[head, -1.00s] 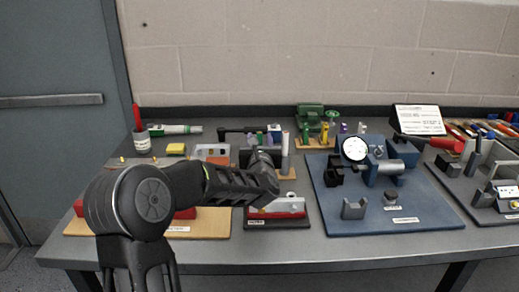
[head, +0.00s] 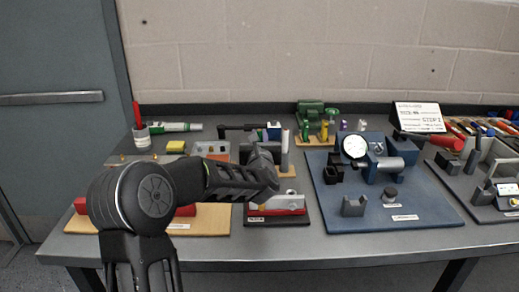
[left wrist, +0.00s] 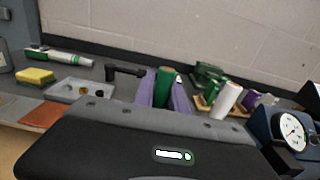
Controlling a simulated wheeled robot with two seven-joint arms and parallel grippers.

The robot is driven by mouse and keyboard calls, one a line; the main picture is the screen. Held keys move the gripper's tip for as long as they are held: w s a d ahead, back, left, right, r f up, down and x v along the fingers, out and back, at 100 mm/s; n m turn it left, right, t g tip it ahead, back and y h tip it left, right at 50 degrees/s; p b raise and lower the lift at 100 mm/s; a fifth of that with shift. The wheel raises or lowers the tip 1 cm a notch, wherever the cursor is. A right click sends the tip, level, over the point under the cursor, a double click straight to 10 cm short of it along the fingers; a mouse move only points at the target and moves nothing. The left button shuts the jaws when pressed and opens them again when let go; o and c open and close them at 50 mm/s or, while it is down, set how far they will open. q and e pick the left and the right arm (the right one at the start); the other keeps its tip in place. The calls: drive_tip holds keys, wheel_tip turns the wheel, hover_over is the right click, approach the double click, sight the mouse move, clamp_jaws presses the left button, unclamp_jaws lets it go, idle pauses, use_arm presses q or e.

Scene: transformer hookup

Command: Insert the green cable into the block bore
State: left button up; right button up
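My left gripper is mostly hidden behind its own wrist in the head view. The left wrist view shows its two purple fingers (left wrist: 164,94) pressed on either side of an upright green cylinder, which looks like the green cable (left wrist: 165,80). The cable's lower end is hidden behind the gripper body. In the head view a grey block (head: 262,149) stands just beyond my left wrist, partly covered by it. I cannot make out a bore in it. My right gripper is in neither view.
A red and silver fixture (head: 280,204) sits under my wrist. A pale upright cylinder (head: 285,150) stands beside the grey block. A blue board with a dial gauge (head: 354,147) is to the right, and a green machine (head: 311,112) is at the back. The table's front strip is clear.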

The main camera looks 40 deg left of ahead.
use_arm(q)
clamp_jaws()
idle(0.3)
wheel_tip(320, 180, up, 10)
idle(0.5)
idle(0.5)
